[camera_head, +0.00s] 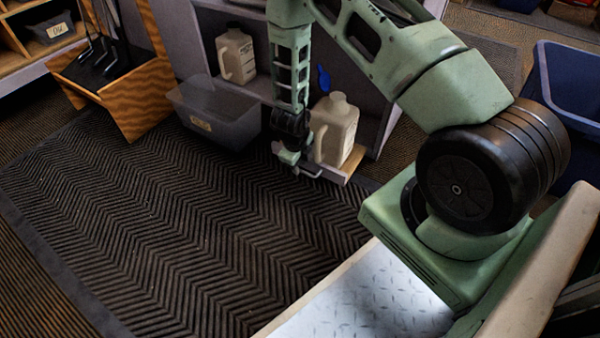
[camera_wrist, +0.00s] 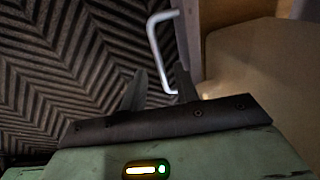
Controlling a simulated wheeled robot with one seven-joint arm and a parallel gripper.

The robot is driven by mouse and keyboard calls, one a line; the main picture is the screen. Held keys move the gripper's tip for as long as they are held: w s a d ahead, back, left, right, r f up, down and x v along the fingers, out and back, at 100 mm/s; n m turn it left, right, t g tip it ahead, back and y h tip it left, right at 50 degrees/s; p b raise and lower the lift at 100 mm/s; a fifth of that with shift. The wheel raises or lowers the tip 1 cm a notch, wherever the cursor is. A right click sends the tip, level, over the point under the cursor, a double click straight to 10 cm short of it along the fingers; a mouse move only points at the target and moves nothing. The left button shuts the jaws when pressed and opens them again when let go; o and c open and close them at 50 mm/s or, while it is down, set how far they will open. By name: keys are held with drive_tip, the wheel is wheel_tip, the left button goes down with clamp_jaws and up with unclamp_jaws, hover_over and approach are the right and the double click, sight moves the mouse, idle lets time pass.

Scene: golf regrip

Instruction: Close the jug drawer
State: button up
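The jug drawer (camera_head: 350,166) sticks out from the low grey cabinet, with a pale jug (camera_head: 336,128) standing on it. Its metal bar handle (camera_head: 311,173) is on the front; in the wrist view the handle (camera_wrist: 154,45) is a light C-shaped bar beside the drawer front (camera_wrist: 189,35). My gripper (camera_head: 291,157) hangs right at the drawer front, left of the jug. In the wrist view my gripper (camera_wrist: 160,78) has its fingers apart, with the near end of the handle between them. I cannot tell whether a finger touches the bar.
A grey labelled bin (camera_head: 215,120) protrudes from the cabinet left of the drawer. Another jug (camera_head: 236,56) stands on a shelf behind it. A wooden club rack (camera_head: 125,85) is further left. The ribbed mat (camera_head: 190,220) in front is clear. A blue bin (camera_head: 565,85) is at right.

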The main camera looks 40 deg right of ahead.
drive_tip(key=shift+w+d+f+b, duration=0.15)
drive_tip(key=shift+f+b, duration=0.15)
drive_tip(key=shift+f, duration=0.65)
clamp_jaws()
drive_tip(key=shift+d, duration=0.1)
